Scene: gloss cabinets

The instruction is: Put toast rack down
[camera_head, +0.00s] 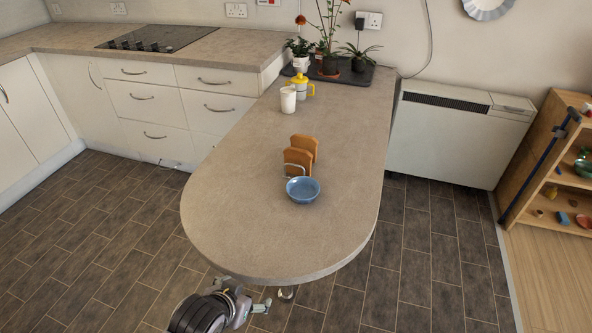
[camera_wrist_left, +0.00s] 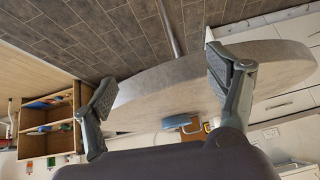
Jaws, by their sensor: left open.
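The toast rack (camera_head: 298,170), a thin pale wire frame holding brown slices of toast (camera_head: 304,145), stands on the grey rounded worktop (camera_head: 240,210). A blue bowl (camera_head: 303,190) sits just in front of it, close to or touching it. My left gripper (camera_head: 268,298) is at the worktop's rounded near end, well apart from the rack. In the left wrist view its two fingers (camera_wrist_left: 165,92) are spread with nothing between them, and the bowl (camera_wrist_left: 176,121) shows small beyond, partly hiding the toast. My right gripper is not in view.
A white cup (camera_head: 288,100), a yellow-handled mug (camera_head: 301,88) and potted plants on a dark tray (camera_head: 330,75) stand farther back. The worktop's near end and left side are clear. A heater (camera_head: 455,135) and wooden shelf (camera_head: 560,165) stand to the right.

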